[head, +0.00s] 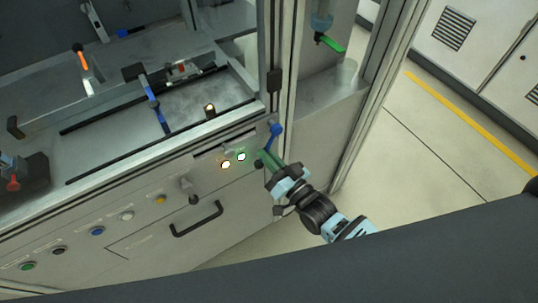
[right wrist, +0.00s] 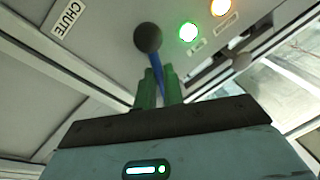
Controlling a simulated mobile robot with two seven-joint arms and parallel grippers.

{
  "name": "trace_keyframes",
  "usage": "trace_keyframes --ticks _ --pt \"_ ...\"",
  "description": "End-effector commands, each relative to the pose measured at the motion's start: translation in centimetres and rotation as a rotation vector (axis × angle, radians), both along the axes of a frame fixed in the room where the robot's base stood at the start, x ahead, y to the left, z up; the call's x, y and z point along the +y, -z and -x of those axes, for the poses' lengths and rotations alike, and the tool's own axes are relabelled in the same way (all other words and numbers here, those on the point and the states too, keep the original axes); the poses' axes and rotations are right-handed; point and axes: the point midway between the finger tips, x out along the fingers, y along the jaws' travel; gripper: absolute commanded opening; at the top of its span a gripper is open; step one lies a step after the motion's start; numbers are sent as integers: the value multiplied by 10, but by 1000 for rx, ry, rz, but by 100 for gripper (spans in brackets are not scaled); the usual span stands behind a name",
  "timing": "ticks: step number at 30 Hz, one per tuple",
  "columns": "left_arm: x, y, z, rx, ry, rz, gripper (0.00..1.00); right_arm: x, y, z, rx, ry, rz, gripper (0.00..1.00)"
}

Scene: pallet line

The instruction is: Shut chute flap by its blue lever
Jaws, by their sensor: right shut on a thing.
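The blue lever (head: 275,131) is on the front of the machine, at the right end of its panel. In the right wrist view its blue shaft (right wrist: 157,75) ends in a dark ball knob (right wrist: 148,38), near a label reading CHUTE (right wrist: 68,18). My right gripper (head: 267,159) has its green fingers shut on the lever's shaft, with the knob beyond the fingertips in the wrist view (right wrist: 161,86). The fingers hide part of the shaft. I cannot make out the chute flap for sure. My left gripper is not in view.
Two lit lamps (head: 233,160) sit beside the lever. A black drawer handle (head: 197,219) and several coloured buttons (head: 97,231) are lower on the panel. A metal frame post (head: 285,70) rises above the lever. The floor (head: 420,150) at the right is clear.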

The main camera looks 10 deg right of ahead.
Motion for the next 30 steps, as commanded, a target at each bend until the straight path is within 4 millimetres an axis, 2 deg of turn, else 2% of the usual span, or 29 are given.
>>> trace_keyframes --ticks 2,3,8,19,30 --pt "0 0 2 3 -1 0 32 1 -1 1 0 -1 -7 0" --pt "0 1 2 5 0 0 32 1 -1 1 -1 -2 -7 11" --pt "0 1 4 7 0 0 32 1 -1 1 -1 -2 -5 31" --pt "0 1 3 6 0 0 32 -2 2 6 2 -1 -1 31" --pt "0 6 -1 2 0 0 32 -27 12 54 3 -1 -3 31"
